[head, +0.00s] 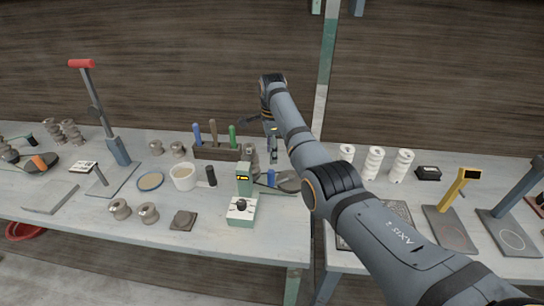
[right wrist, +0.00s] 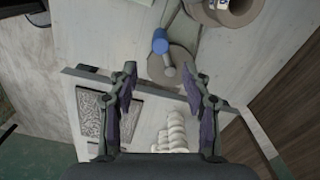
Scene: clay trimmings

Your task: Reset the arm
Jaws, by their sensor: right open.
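My right arm comes in from the lower right in the head view and reaches over the gap between the two tables. My right gripper (head: 272,142) hangs near the back of the left table, above its right end. In the right wrist view my right gripper (right wrist: 160,100) is open, with nothing between its fingers. Beyond the fingertips in that view are a round grey-brown disc (right wrist: 182,62) and a blue-capped tool (right wrist: 161,44). My left gripper is not in view.
The left table (head: 100,222) holds a green device (head: 243,180), a white cup (head: 184,177), a rack of colored-handled tools (head: 217,153) and a red-handled press (head: 97,105). White twisted pieces (head: 374,163) and a yellow stand (head: 455,205) are on the right table. A wooden wall (head: 180,70) stands behind.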

